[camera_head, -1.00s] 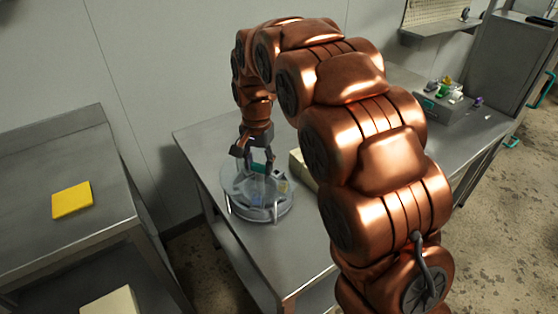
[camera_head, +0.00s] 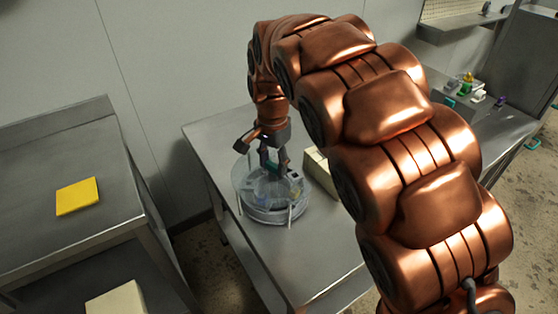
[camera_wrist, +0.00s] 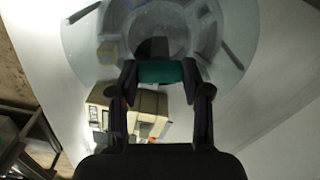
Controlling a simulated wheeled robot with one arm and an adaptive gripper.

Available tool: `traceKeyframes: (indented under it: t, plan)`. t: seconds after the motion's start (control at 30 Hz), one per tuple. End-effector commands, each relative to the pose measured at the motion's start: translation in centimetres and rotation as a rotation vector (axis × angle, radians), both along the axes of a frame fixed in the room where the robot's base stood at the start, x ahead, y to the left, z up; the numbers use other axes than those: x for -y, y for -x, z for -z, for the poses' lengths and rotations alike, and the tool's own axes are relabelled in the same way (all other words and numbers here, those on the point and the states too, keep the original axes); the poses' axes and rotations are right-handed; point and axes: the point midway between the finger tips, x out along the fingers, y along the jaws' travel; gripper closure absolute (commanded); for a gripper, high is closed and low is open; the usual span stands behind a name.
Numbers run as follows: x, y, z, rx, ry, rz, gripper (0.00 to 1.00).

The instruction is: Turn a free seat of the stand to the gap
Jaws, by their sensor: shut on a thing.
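The stand (camera_head: 265,215) is a round, see-through carousel with low upright dividers and posts, on the metal table. It fills the top of the wrist view (camera_wrist: 85,35), partly cut off. My gripper (camera_head: 272,168) points down into it, over its middle. In the wrist view my gripper (camera_wrist: 160,75) is shut on a teal piece (camera_wrist: 160,72), with one finger on each side of it. I cannot tell whether this piece is part of the stand or loose in it. The gap is not clearly seen.
A beige box (camera_head: 320,172) stands on the table close to the right of the stand. A yellow pad (camera_head: 78,196) lies on the left bench. A grey tray with small coloured items (camera_head: 465,95) is farther right. The table's front (camera_head: 310,270) is bare.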

Motion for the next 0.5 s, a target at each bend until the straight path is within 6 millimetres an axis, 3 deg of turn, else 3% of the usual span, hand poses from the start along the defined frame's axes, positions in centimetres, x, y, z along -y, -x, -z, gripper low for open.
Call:
traceKeyframes:
  t: [0.3,0.33,0.5]
  plan:
    - [-0.12,0.03,-0.02,0.0,-0.002,0.0,1.0]
    - [-0.12,0.03,-0.01,0.0,-0.002,0.0,0.51]
    - [-0.04,0.0,-0.01,0.0,-0.001,0.001,0.34]
